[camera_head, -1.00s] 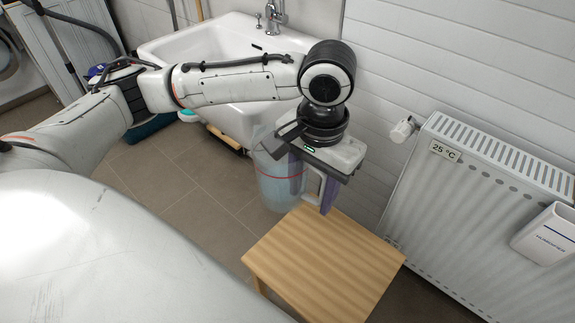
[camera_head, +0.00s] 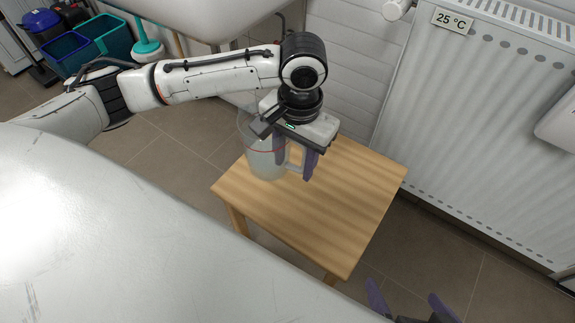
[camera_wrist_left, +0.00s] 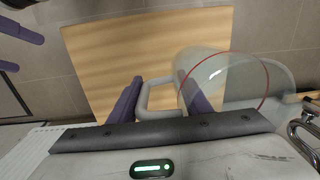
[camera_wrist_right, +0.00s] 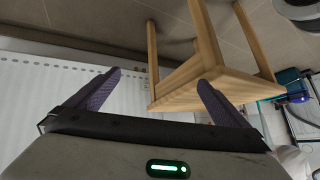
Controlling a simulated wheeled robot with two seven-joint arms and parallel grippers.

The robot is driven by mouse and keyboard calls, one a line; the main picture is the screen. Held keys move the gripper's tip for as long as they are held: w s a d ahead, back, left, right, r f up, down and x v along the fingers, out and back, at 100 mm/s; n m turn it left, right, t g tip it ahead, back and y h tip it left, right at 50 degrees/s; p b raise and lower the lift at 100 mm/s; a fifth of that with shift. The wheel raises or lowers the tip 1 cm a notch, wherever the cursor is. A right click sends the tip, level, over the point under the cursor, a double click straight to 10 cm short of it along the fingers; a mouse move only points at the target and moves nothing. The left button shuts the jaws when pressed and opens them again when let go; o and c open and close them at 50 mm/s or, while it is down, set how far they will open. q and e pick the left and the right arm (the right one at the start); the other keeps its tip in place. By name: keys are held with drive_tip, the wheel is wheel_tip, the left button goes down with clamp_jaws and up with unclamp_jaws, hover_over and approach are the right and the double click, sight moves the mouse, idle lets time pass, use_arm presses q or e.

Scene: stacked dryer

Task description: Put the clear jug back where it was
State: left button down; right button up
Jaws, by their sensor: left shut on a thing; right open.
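The clear jug (camera_head: 262,158), see-through with a red line around it, is upright at the far left part of the wooden stool top (camera_head: 345,205). I cannot tell whether its base touches the wood. My left gripper (camera_head: 295,168) is shut on the jug's handle; in the left wrist view the fingers are on both sides of the handle (camera_wrist_left: 156,96), with the jug body (camera_wrist_left: 228,75) to the right. My right gripper (camera_head: 408,296) is open and empty, low in front of the stool; the right wrist view shows its spread fingers (camera_wrist_right: 157,92) and the stool (camera_wrist_right: 190,85) beyond.
A white radiator (camera_head: 470,110) stands at the right, behind the stool. The sink (camera_head: 190,8) is at the top edge. Blue and teal buckets (camera_head: 100,42) stand on the floor at the far left. The right part of the stool top is bare.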

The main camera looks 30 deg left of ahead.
use_arm(q)
wheel_tip(320, 180, down, 3)
drive_tip(key=shift+r+b, duration=0.2)
drive_tip(key=shift+b, duration=0.2)
wheel_tip(320, 180, down, 2)
drive_tip(key=shift+f+b, duration=0.2)
drive_tip(key=shift+b, duration=0.45)
drive_tip(key=shift+f, duration=0.3)
drive_tip(key=shift+r, duration=0.1)
use_arm(e)
drive_tip(key=shift+w+a+f+n+g+y, duration=0.1)
drive_tip(key=shift+a+f+n+g+y, duration=0.1)
drive_tip(key=shift+a, duration=0.2)
drive_tip(key=shift+w+a+f+n+g+y, duration=0.1)
drive_tip(key=shift+a+y, duration=0.1)
drive_tip(key=shift+a, duration=0.15)
drive_tip(key=shift+r, duration=0.1)
use_arm(q)
drive_tip(key=c, duration=0.9)
unclamp_jaws()
drive_tip(key=shift+c, duration=0.2)
use_arm(e)
drive_tip(key=shift+d, duration=0.1)
